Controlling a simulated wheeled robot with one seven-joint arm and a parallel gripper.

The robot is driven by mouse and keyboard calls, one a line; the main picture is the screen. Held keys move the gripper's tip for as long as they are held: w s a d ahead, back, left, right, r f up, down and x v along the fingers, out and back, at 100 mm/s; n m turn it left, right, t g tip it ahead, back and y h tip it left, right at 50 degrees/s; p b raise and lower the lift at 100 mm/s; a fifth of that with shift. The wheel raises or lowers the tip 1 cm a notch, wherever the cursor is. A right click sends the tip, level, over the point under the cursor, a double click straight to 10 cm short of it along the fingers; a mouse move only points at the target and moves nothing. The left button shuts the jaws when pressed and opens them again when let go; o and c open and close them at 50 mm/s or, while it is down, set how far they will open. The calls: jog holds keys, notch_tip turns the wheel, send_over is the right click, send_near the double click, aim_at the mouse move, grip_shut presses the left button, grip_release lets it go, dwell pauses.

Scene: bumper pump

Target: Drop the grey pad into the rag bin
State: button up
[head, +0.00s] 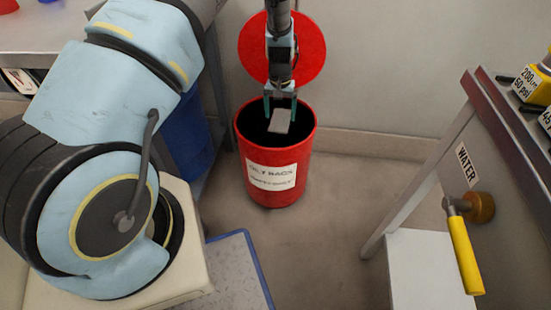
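The red rag bin (297,163) stands on the floor against the wall, with a white label reading "OILY RAGS" on its front. Its dark mouth faces up, and its round red lid (312,50) stands raised behind my arm. My gripper (280,112) points down over the mouth with its two fingers spread apart. The light grey pad (281,121) shows tilted between and below the fingertips, against the dark inside. A gap shows between the left finger and the pad. I cannot tell how deep the pad is or whether it touches the right finger.
A blue bin (186,135) stands left of the red bin, partly behind my arm. At right is a bench with a "WATER" label (467,165) and a yellow-handled valve (464,255). A blue-edged grey mat (238,270) lies in front. The floor between is clear.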

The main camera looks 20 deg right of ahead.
jog(key=shift+o, duration=0.2)
notch_tip(320, 180, up, 11)
jog(key=p, duration=0.1)
jog(key=shift+s+a, duration=0.15)
jog(key=shift+f, duration=0.1)
dwell(0.5)
